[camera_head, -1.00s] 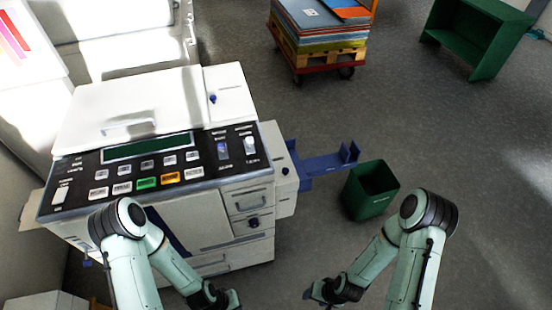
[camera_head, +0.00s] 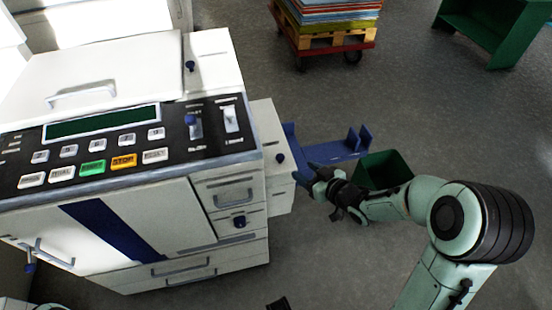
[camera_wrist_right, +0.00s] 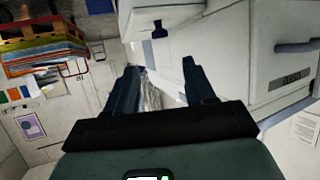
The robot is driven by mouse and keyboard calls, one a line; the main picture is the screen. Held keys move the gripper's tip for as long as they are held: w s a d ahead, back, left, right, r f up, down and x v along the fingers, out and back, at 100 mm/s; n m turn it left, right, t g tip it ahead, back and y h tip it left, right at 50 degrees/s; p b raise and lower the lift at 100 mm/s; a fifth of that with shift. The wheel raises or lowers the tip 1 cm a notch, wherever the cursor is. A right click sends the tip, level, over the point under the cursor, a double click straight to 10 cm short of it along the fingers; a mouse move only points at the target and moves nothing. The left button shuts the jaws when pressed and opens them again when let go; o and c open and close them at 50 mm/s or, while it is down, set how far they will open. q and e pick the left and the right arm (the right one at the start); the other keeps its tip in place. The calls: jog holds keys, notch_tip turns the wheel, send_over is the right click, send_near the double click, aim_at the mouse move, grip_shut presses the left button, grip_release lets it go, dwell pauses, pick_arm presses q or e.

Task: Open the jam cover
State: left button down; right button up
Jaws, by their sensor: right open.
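The large white copier (camera_head: 150,220) fills the left of the head view. A white side section (camera_head: 270,150) with a small blue knob (camera_head: 281,158) projects from its right side; no label shows which panel is the jam cover. My right gripper (camera_head: 314,176) is just right of this section, near the blue tray. In the right wrist view my right gripper (camera_wrist_right: 162,85) is open and empty, with white panels and a blue knob (camera_wrist_right: 160,30) beyond its fingers. A dark piece at the bottom edge (camera_head: 278,304) may be my left gripper, mostly cut off.
A blue tray (camera_head: 350,149) sticks out from the copier's right side. A green bin (camera_head: 385,170) stands behind my right forearm. A loaded pallet cart (camera_head: 325,40) and a green shelf (camera_head: 485,35) stand farther back. Grey floor (camera_head: 440,110) lies open between them.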

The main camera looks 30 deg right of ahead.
aim_at(280, 157)
pick_arm(q)
jog(key=shift+w+a+f+t+b, duration=0.15)
jog(key=shift+w+a+f+b, duration=0.05)
jog(key=shift+w+f+b, duration=0.25)
jog(key=shift+w+a+f+t+b, duration=0.15)
jog(key=shift+w+f+b, duration=0.15)
jog(key=shift+w+f, duration=0.2)
pick_arm(e)
jog(key=x, duration=1.2)
